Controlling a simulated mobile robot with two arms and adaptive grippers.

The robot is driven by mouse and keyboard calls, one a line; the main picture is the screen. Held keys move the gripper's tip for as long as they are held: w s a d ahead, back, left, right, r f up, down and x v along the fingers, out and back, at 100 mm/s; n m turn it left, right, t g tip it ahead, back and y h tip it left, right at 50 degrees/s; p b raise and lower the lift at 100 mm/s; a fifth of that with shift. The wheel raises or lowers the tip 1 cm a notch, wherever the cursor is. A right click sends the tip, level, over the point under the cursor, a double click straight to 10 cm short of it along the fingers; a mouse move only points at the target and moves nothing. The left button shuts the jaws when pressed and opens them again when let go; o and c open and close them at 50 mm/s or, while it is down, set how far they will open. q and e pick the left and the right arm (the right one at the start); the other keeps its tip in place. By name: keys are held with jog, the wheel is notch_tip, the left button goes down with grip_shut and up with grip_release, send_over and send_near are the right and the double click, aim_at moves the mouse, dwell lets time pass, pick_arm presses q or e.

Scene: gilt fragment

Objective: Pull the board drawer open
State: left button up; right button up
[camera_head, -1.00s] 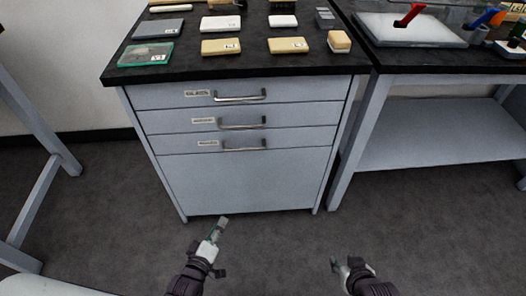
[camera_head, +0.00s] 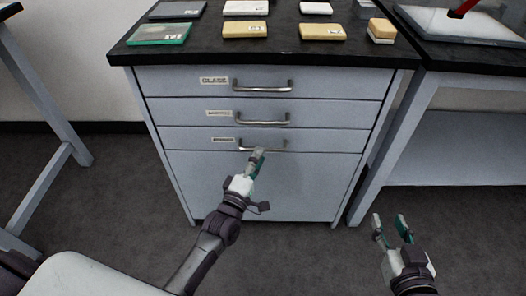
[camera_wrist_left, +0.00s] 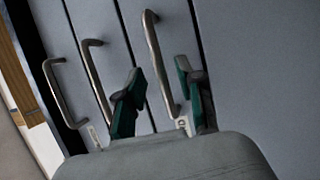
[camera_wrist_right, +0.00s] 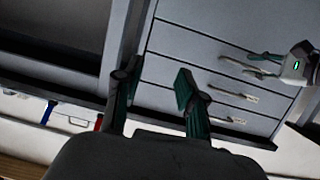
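The grey cabinet (camera_head: 265,185) has three shut drawers with bar handles and small labels too blurred to read surely. The top handle (camera_head: 263,87), middle handle (camera_head: 262,121) and lowest handle (camera_head: 275,147) sit in a column. My left gripper (camera_head: 257,156) is open just in front of the lowest handle. In the left wrist view, the lowest handle (camera_wrist_left: 159,62) shows between the spread fingertips (camera_wrist_left: 157,78); I cannot tell whether they touch it. My right gripper (camera_head: 391,222) is open and empty, low at the right, away from the cabinet; its fingers (camera_wrist_right: 155,85) are apart.
Boxes and a green case (camera_head: 160,34) lie on the black countertop (camera_head: 290,47). A bench with a lower shelf (camera_head: 455,145) stands to the right, and a table leg (camera_head: 45,185) at the left. The floor before the cabinet is clear.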

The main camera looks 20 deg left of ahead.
pick_arm(q)
jog(key=shift+x, duration=1.8)
pick_arm(e)
jog(key=shift+w+a+r+t+y, duration=0.15)
jog(key=shift+r+t, duration=0.2)
jog(key=shift+r, duration=0.15)
jog(key=shift+w+a+r+t+y, duration=0.1)
jog(key=shift+w+r+t, duration=0.15)
jog(key=shift+r, duration=0.3)
jog(key=shift+w+a+r+t+y, duration=0.1)
jog(key=shift+a+r+t+y, duration=0.05)
jog(key=shift+r+t, duration=0.3)
pick_arm(q)
grip_shut()
